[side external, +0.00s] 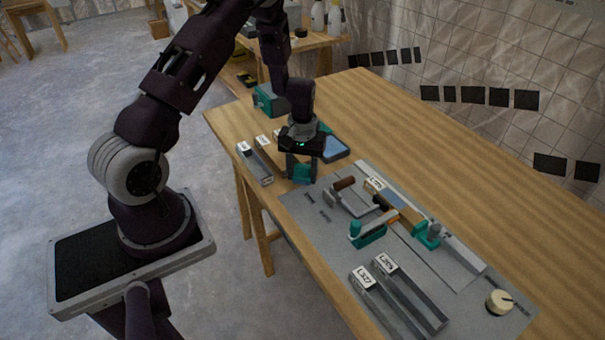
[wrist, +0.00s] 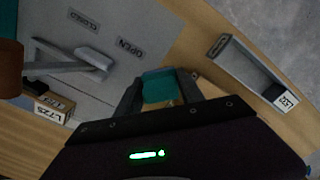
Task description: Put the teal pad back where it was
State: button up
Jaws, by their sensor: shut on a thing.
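My gripper (side external: 302,180) is shut on the teal pad (side external: 304,172), just off the far-left corner of the grey panel board (side external: 305,222). In the wrist view the teal pad (wrist: 158,88) sits between the two dark fingers of my gripper (wrist: 160,84). Part of the pad is hidden by the fingers. I cannot tell whether its underside touches the table. Two other teal pieces are on the board: a teal clamp-like part (side external: 368,236) and a teal block (side external: 427,235).
Open-topped grey trays stand left of my gripper (side external: 255,165) and at the board's front (side external: 408,292). A brown-handled lever (side external: 343,184) lies close right of it. A blue-topped block (side external: 336,148) and teal box (side external: 268,100) stand behind. The wooden table (side external: 420,150) is clear at back right.

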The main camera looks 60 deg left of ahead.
aim_at(303, 166)
jog(key=shift+f, duration=0.25)
jog(key=o, duration=1.2)
jog(key=shift+c, duration=0.2)
jog(key=shift+r, duration=0.1)
notch_tip(303, 166, up, 12)
jog(key=shift+f, duration=0.15)
jog(key=s+d+r+m+t, duration=0.4)
jog(key=d+r, duration=0.6)
jog(key=r, duration=0.5)
jog(key=s+d+r+m, duration=0.2)
jog(key=s+d, duration=0.1)
jog(key=s, duration=0.5)
jog(key=s+d+r+m+t, duration=0.1)
jog(key=s+d+r+m, duration=0.2)
jog(key=s, duration=0.6)
jog(key=shift+s+d+r+t, duration=0.15)
jog(key=shift+d+r+t, duration=0.15)
jog(key=shift+d, duration=0.25)
